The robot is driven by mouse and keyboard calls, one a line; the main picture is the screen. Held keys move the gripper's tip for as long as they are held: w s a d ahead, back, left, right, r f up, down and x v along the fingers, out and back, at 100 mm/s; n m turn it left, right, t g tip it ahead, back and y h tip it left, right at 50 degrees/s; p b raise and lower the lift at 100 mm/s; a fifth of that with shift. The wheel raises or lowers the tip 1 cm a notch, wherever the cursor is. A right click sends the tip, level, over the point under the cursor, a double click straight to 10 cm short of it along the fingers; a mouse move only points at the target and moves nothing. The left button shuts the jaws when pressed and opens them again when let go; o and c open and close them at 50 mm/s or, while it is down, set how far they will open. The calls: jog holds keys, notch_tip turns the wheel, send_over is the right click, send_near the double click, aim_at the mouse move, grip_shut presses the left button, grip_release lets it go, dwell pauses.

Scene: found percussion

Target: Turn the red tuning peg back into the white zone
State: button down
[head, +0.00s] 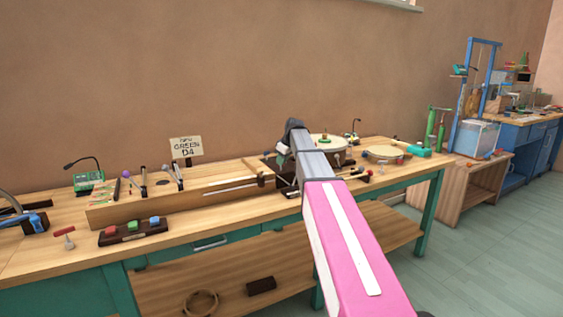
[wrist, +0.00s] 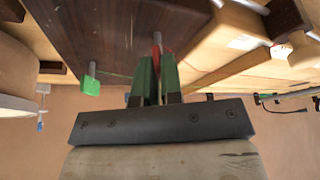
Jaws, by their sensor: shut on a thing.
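In the wrist view my gripper (wrist: 156,70) has its two green fingers closed around the red tuning peg (wrist: 157,48). Only a small red part of the peg shows between the fingertips, beside a dark wooden block (wrist: 110,35). A green peg (wrist: 90,85) on a metal shaft sticks out of the same block, to the left and apart from my fingers. I cannot make out the white zone or the peg's angle. In the head view my arm hides the peg and most of the gripper at the dark end of the long wooden instrument (head: 150,207).
A sign (head: 187,147) behind the instrument reads GREEN D4. A drum (head: 328,150) stands close beside my arm, with a smaller round drum (head: 384,153) farther right. A dark block with coloured buttons (head: 133,232) and a red-handled tool (head: 64,233) lie at the front left.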

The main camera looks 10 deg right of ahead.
dwell(0.3)
jog(key=c, duration=1.3)
grip_release()
jog(key=shift+r, duration=0.15)
jog(key=v, duration=1)
jog(key=shift+s+d+r, duration=0.1)
jog(key=shift+r, duration=0.15)
